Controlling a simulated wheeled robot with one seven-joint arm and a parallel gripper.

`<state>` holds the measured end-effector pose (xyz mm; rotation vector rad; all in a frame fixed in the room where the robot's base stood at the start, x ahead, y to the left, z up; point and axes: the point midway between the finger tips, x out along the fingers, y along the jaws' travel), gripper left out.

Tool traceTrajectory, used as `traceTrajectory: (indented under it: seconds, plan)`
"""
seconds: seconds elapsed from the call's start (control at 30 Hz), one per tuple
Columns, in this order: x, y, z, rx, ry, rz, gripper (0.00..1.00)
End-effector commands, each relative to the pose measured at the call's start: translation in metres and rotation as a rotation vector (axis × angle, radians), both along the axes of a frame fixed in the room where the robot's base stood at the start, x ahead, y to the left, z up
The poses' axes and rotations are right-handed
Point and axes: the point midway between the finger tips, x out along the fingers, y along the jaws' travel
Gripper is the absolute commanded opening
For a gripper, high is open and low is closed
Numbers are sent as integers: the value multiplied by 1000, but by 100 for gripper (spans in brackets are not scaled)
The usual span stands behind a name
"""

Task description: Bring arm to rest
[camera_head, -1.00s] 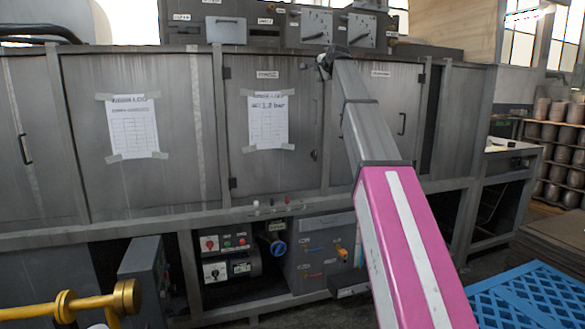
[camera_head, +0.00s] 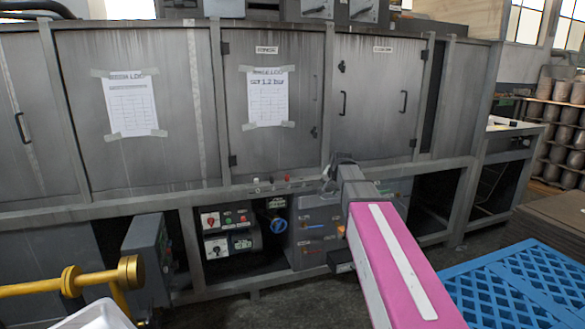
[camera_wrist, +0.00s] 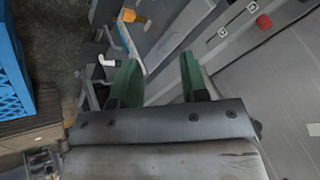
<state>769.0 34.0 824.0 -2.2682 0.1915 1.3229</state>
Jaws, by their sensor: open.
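My gripper shows in the wrist view (camera_wrist: 158,80) with its two green-tipped fingers spread apart. Nothing is between the fingers. In the head view my pink and grey arm reaches forward from the lower right, and its far end is low in front of the grey machine (camera_head: 180,120). The fingers cannot be made out in the head view. The machine's lower panel with levers and knobs (camera_head: 318,232) lies behind the end of my arm.
A yellow bar with round ends (camera_head: 70,280) and a white container (camera_head: 95,315) are at the lower left. Shelves of stacked pots (camera_head: 555,135) stand at the far right.

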Motion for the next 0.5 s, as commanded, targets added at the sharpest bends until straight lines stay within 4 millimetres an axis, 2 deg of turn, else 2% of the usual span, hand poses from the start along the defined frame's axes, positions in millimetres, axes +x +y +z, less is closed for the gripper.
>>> traceTrajectory:
  seconds: [0.03,0.2,0.37,0.5]
  plan:
    - [-22,-3,-24,-22,34,22,40]
    - [-78,-10,-91,-96,137,112,40]
    - [-135,-17,-146,-155,237,202,40]
    - [-188,-23,-187,-198,325,286,40]
